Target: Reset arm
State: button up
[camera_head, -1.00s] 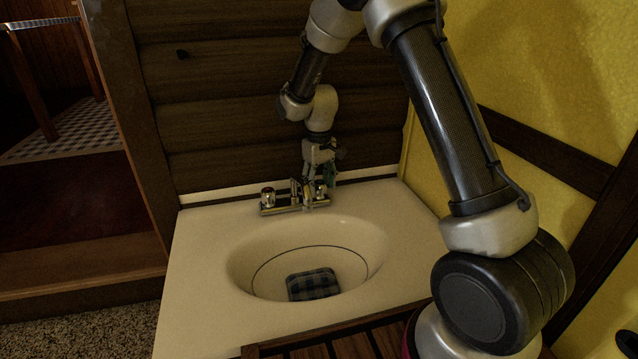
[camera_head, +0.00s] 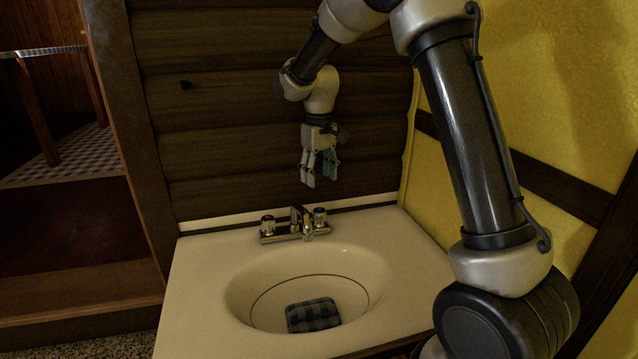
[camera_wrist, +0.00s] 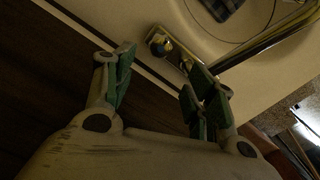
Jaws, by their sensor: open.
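My gripper (camera_head: 320,178) hangs with its fingers pointing down, in front of the dark log wall and above the back edge of the sink. It is open and empty. In the wrist view my gripper (camera_wrist: 165,80) shows its two green-padded fingers spread apart, with part of the chrome faucet (camera_wrist: 265,45) beyond them. The faucet (camera_head: 296,226) stands at the back of the cream sink (camera_head: 205,262), below my gripper and apart from it in the head view.
A dark checkered sponge-like block (camera_head: 313,315) lies in the sink basin. The log wall (camera_head: 230,130) is close behind my gripper. A yellow wall (camera_head: 560,90) with dark trim stands at the right. An open doorway is at the left.

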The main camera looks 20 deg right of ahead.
jog(key=s+d+r+m+t, duration=0.1)
jog(key=s+d+r, duration=0.3)
jog(key=s, duration=0.7)
jog(key=s+d+r+m+t, duration=0.2)
jog(key=s+d+r, duration=0.2)
jog(key=s, duration=0.7)
jog(key=s+d+r+m+t, duration=0.1)
jog(key=s+d+r, duration=0.3)
jog(key=s, duration=0.8)
jog(key=shift+d, duration=1.4)
